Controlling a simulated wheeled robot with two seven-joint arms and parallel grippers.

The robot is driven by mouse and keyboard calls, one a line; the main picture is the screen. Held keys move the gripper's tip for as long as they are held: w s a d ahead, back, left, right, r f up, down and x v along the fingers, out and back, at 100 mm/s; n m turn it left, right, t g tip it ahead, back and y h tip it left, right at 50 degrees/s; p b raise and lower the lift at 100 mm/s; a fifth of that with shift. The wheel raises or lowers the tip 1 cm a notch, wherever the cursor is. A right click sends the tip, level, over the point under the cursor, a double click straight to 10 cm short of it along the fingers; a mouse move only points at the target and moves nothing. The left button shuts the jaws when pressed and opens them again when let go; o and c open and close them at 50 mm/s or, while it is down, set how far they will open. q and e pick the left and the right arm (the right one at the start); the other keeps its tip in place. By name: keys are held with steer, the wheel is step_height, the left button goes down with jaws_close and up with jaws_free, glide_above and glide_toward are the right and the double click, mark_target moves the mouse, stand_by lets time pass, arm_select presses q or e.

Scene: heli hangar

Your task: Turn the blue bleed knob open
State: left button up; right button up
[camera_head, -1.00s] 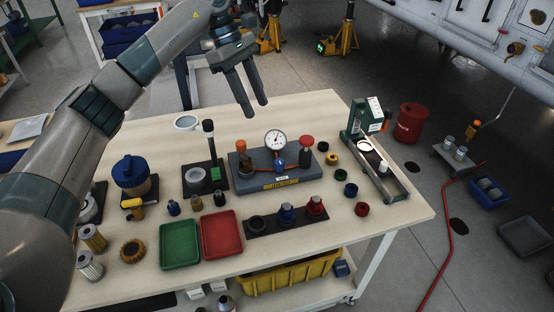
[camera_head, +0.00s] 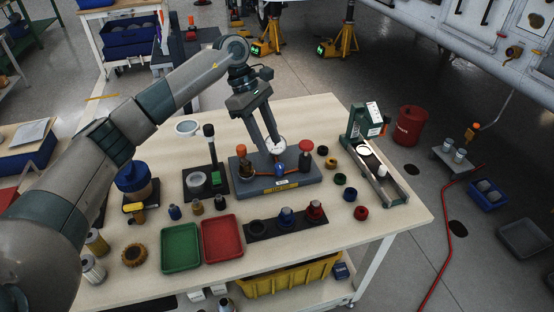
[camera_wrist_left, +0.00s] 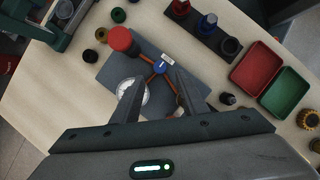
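The blue bleed knob (camera_head: 279,169) is at the front middle of a grey test block (camera_head: 300,180) on the workbench. In the left wrist view the blue knob (camera_wrist_left: 160,67) lies between and just beyond my fingertips. My left gripper (camera_head: 266,143) is open and empty, pointing down above the block, behind and above the knob. It also shows in the left wrist view (camera_wrist_left: 159,76), with no finger visibly touching the knob. My fingers partly cover the round white gauge (camera_head: 276,147). My right gripper is not in view.
A red knob (camera_head: 306,145) and an orange-topped part (camera_head: 241,149) flank the gauge on the block. A strip with blue and red fittings (camera_head: 262,229) lies in front. Green (camera_head: 180,247) and red (camera_head: 222,239) trays stand front left; a black post (camera_head: 209,132) stands left.

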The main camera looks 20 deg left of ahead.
mark_target(278, 165)
arm_select(q)
steer(key=p+x, duration=0.1)
steer(key=x, duration=0.6)
steer(key=shift+d+f, duration=0.1)
steer(key=shift+f, duration=0.2)
steer(key=shift+c, duration=0.4)
jaws_close()
